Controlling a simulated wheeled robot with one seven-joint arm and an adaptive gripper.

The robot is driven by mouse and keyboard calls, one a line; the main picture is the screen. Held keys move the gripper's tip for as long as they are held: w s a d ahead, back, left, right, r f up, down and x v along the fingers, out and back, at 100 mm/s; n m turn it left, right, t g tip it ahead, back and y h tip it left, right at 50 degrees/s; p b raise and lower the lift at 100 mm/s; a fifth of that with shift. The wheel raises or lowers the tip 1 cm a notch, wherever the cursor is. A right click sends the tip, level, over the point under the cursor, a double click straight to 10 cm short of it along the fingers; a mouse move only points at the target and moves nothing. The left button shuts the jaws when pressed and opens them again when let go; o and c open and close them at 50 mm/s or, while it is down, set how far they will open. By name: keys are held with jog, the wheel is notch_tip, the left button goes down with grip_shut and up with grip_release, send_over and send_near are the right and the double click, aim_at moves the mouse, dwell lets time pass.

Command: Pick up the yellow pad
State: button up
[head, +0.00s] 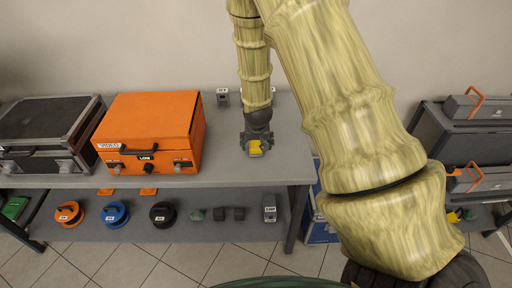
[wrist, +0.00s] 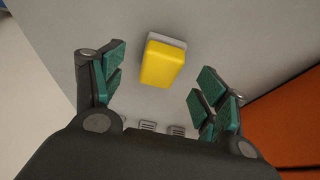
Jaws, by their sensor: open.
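The yellow pad (wrist: 162,64) lies on the grey tabletop, with a pale layer along its far edge in the wrist view. My gripper (wrist: 155,85) is open above it, and the pad shows between and a little beyond the two green-padded fingers without visible contact. In the head view the yellow pad (head: 255,146) shows in part at my gripper (head: 257,150), near the table's right part. The gripper hides some of the pad there.
An orange case (head: 150,130) stands left of the gripper, with a black case (head: 45,130) farther left. Small grey blocks (head: 222,97) stand at the table's back. Reels (head: 115,214) sit on the lower shelf. The tabletop around the pad is mostly clear.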

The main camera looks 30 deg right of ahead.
aim_at(256, 144)
jog(key=shift+w+d+f+p, duration=0.25)
jog(key=shift+w+f+p, duration=0.15)
jog(key=shift+w+f, duration=0.15)
jog(key=shift+w+d+f+p, duration=0.25)
jog(key=shift+w+f+p, duration=0.15)
jog(key=shift+f, duration=0.15)
jog(key=shift+x, duration=1.1)
jog(key=c, duration=1.2)
jog(key=shift+r, duration=0.1)
